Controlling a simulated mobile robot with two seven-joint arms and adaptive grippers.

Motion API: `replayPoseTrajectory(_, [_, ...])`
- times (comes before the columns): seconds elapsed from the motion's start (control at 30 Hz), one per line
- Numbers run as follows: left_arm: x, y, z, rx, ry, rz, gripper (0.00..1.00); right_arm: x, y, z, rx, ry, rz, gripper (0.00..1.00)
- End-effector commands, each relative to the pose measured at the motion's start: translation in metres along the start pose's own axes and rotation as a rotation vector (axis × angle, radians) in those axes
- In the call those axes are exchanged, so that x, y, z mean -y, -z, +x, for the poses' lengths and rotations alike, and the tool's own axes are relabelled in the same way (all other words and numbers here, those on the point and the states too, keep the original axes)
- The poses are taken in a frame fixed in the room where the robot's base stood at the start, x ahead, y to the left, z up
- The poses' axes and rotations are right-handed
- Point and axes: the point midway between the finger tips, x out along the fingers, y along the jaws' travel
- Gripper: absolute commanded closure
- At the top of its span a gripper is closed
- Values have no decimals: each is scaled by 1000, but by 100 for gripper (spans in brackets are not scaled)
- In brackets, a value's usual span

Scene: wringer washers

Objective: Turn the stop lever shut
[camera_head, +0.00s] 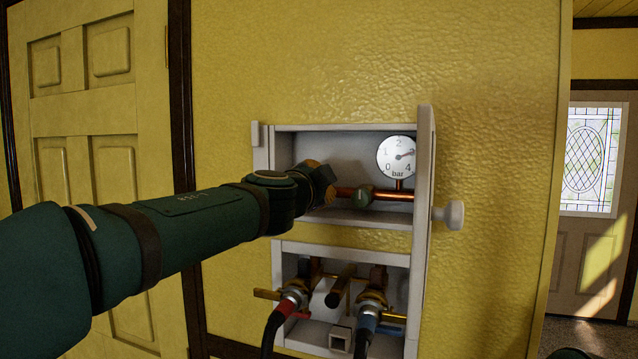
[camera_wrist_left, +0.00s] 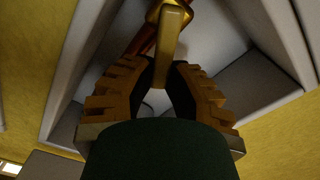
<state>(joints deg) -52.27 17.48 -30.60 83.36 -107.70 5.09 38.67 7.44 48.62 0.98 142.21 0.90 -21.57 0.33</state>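In the head view, my left gripper (camera_head: 318,180) reaches into the upper compartment of a white wall cabinet (camera_head: 427,230). It hides the lever there. In the left wrist view, the brass-yellow stop lever (camera_wrist_left: 171,45) hangs from a brass fitting on a copper pipe. Its lower end lies between the two toothed fingers of my left gripper (camera_wrist_left: 166,78). The fingers stand close on both sides of it, with little gap. I cannot tell whether they press on it.
A copper pipe (camera_head: 396,195) runs right past a dark green fitting (camera_head: 363,196) below a round bar gauge (camera_head: 397,157). The lower compartment holds brass taps with a red-marked (camera_head: 285,309) and a blue-marked hose (camera_head: 366,323). A white knob (camera_head: 454,214) sticks out at right.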

Motion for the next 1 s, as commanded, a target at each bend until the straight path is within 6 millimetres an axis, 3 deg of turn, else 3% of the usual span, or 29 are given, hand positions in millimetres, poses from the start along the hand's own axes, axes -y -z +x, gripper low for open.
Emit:
replayPoseTrajectory(0.37, [-1,-1,0,0,1,17,100,0,0,1,0,0,0,53])
replayPoseTrajectory(1.0, [-18,-4,0,1,1,370,100,-7,-8,19,14,0,-4,53])
